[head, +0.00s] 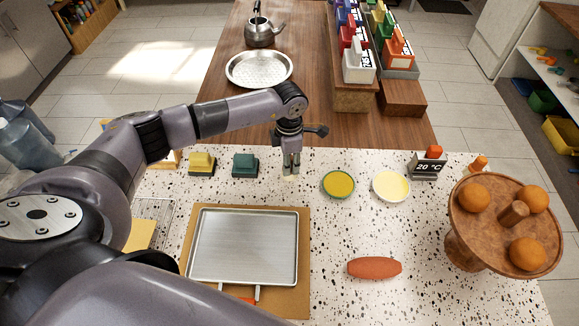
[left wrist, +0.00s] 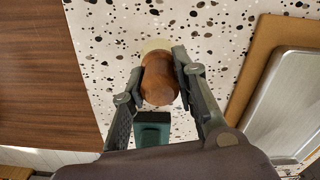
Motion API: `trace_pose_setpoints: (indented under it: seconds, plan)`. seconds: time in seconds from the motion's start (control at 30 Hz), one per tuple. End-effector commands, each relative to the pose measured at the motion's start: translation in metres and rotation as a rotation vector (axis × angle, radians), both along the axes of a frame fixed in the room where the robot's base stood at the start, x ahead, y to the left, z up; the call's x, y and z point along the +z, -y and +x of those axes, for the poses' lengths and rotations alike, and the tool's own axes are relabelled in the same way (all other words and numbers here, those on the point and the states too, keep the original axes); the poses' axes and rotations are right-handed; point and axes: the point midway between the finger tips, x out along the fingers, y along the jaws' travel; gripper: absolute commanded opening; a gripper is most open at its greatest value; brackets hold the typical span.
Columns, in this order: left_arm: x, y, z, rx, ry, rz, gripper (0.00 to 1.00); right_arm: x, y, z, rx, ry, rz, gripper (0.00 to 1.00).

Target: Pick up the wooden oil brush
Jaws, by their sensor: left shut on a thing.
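The wooden oil brush (left wrist: 158,80) has a rounded brown handle and a pale bristle end. In the left wrist view it sits between the two fingers of my left gripper (left wrist: 157,76), which is shut on the handle. In the head view the left gripper (head: 291,164) points down over the back part of the speckled counter (head: 330,225). Only the pale end of the brush (head: 290,178) shows below the fingertips there. I cannot tell if the bristles touch the counter. My right gripper is in neither view.
A metal tray on a board (head: 303,260) lies in front of the gripper. Yellow (head: 202,164) and green (head: 245,165) blocks stand left, two round dishes (head: 338,184) right. A reddish-orange oblong thing (head: 374,268) and a wooden stand with oranges (head: 463,250) are farther right.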

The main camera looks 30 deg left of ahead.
Motion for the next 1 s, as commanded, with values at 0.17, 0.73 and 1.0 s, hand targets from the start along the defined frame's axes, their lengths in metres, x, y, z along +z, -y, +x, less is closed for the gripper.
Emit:
trace_pose_setpoints:
  seconds: [0.17, 0.73, 1.0]
  plan:
    - [0.000, 0.000, 0.000, 0.000, 0.000, 0.000, 0.00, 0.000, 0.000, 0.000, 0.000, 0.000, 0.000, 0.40]
    - [0.090, 0.000, 0.002, -0.002, 0.011, 0.000, 0.00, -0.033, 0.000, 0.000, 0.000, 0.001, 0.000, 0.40]
    - [0.162, 0.000, 0.001, 0.000, 0.006, 0.000, 0.00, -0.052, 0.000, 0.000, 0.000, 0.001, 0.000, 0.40]
